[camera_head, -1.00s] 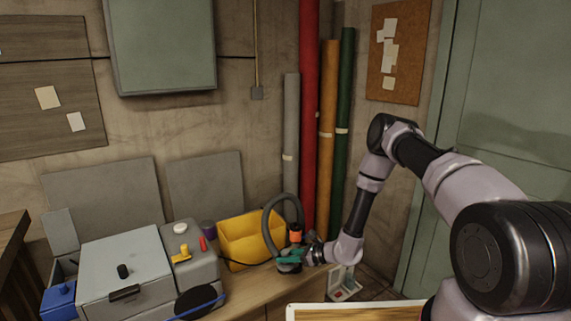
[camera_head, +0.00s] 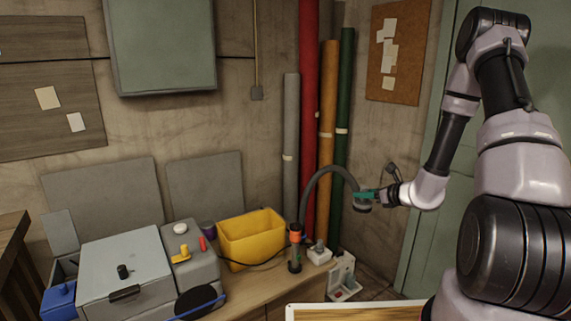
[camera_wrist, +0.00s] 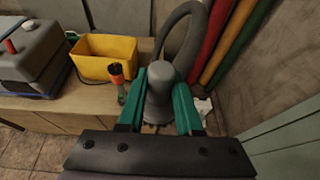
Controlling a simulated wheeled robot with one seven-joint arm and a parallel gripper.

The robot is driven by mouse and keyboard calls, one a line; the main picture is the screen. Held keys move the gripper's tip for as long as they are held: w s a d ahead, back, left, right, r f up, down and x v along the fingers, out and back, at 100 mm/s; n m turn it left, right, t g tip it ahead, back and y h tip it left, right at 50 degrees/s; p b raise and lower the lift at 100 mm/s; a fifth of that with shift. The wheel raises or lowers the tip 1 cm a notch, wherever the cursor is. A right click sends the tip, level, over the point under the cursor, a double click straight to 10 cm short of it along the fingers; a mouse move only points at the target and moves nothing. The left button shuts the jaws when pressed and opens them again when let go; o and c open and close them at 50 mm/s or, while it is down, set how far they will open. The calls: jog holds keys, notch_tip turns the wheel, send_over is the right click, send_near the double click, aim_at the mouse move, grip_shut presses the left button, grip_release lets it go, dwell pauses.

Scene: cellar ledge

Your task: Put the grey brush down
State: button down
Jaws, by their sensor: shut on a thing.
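The grey brush (camera_wrist: 160,90) is a rounded head at the end of a dark grey flexible hose (camera_head: 322,172). My gripper (camera_head: 366,196), with teal fingers, is shut on the brush and holds it in the air to the right of the bench end. In the wrist view, my gripper (camera_wrist: 160,103) has one finger on each side of the brush, and dark bristles show below it. The hose arches down to the left, toward an orange and dark upright piece (camera_head: 295,248) on the bench. The hose's lower end is not clear.
A yellow bin (camera_head: 252,239), a grey case (camera_head: 190,262) and a large grey box (camera_head: 127,262) stand on the wooden bench (camera_head: 255,291). Tall coloured rolls (camera_head: 327,140) lean in the corner behind the brush. A white-and-grey item (camera_head: 342,280) is low at right.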

aim_at(370, 202)
jog(key=r, duration=0.1)
jog(key=d+r, duration=0.1)
jog(key=d+r+h, duration=0.1)
jog(key=shift+s+d+r+m, duration=0.15)
jog(key=shift+s+m, duration=0.1)
jog(key=shift+m, duration=0.15)
notch_tip(370, 202, up, 11)
jog(key=w+m+t+h, duration=0.1)
jog(key=w+m+h, duration=0.1)
jog(key=shift+r+t, duration=0.2)
jog(key=shift+t, duration=0.1)
